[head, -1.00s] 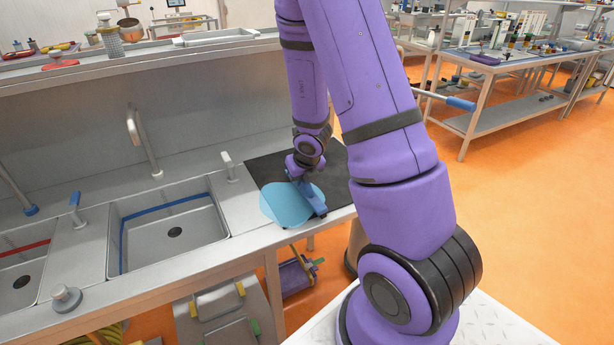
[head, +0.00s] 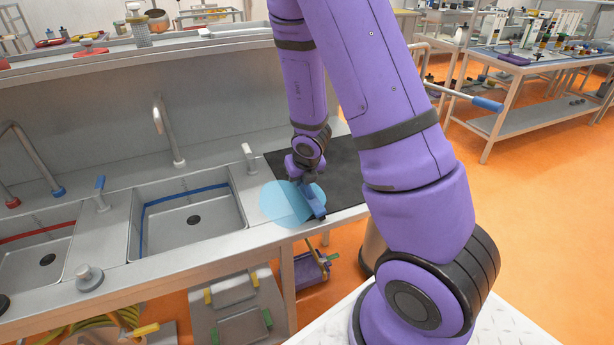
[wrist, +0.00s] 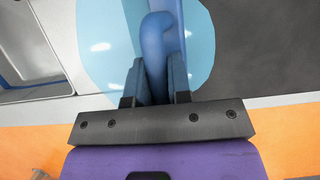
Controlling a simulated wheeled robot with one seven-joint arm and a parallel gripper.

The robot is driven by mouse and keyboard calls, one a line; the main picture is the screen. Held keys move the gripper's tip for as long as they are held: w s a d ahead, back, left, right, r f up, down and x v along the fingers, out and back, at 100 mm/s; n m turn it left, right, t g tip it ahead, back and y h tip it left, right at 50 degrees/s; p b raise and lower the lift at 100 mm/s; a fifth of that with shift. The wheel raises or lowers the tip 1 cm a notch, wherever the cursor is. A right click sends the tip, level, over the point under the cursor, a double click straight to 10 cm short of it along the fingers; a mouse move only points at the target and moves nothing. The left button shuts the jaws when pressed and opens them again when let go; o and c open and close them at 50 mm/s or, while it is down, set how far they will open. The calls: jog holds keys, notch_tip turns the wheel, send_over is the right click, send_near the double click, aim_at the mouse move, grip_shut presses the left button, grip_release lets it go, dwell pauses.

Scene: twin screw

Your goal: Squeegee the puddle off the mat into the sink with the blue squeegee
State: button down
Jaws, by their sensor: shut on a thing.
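A light-blue puddle (head: 287,204) lies partly on the black mat (head: 343,172) and partly past its left edge on the steel counter. My gripper (wrist: 157,92) is shut on the handle of the blue squeegee (wrist: 159,45). The squeegee also shows in the head view (head: 315,203), down on the puddle's right part. In the wrist view the puddle (wrist: 108,50) spreads on both sides of the squeegee. The sink (head: 188,215) with a blue stripe is left of the mat, with steel counter between. My arm hides part of the mat.
A second basin (head: 40,250) with a red stripe lies farther left. A tall tap (head: 172,130) stands behind the blue-striped sink. A short lever (head: 250,160) stands between sink and mat. A grey knob (head: 89,277) sits near the counter's front edge.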

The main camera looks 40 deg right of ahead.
jog(key=shift+w+a, duration=0.25)
jog(key=shift+a, duration=0.8)
jog(key=shift+w+a, duration=0.3)
jog(key=shift+a, duration=0.75)
jog(key=shift+w+a, duration=0.25)
jog(key=shift+a, duration=0.8)
jog(key=shift+w+a+f, duration=0.1)
jog(key=shift+w+a, duration=0.2)
jog(key=shift+a, duration=1)
jog(key=shift+w+a, duration=0.3)
jog(key=shift+a, duration=1)
jog(key=shift+w+a+f, duration=0.1)
jog(key=shift+w+a, duration=0.2)
jog(key=shift+a, duration=1)
notch_tip(320, 180, up, 7)
jog(key=shift+f, duration=3.5)
jog(key=shift+s+d, duration=0.2)
jog(key=shift+d, duration=0.65)
